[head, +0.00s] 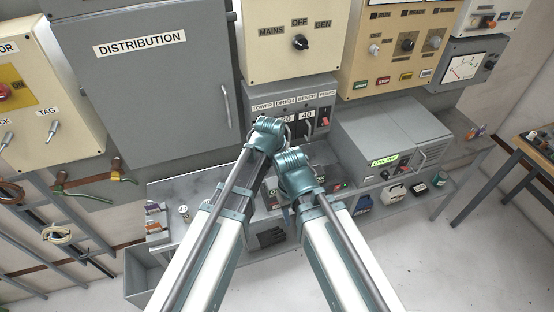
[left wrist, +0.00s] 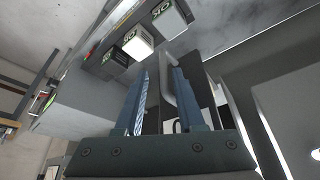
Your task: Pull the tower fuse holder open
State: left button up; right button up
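The tower fuse holder's place, under the left label, is mostly hidden by my left wrist in the head view.
A grey bar-like handle (left wrist: 170,88) shows behind the left fingers. The distribution cabinet (head: 150,85) is left of the panel. A grey unit (head: 385,125) stands right. My wrists are close together.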

pick_arm(q)
jog(key=shift+a, duration=0.15)
jog(key=shift+r, duration=0.15)
jog(key=p+v, duration=1.2)
jog(key=v, duration=0.1)
jog(key=shift+r+p, duration=0.2)
jog(key=shift+p, duration=0.2)
jog(key=shift+s+a, duration=0.1)
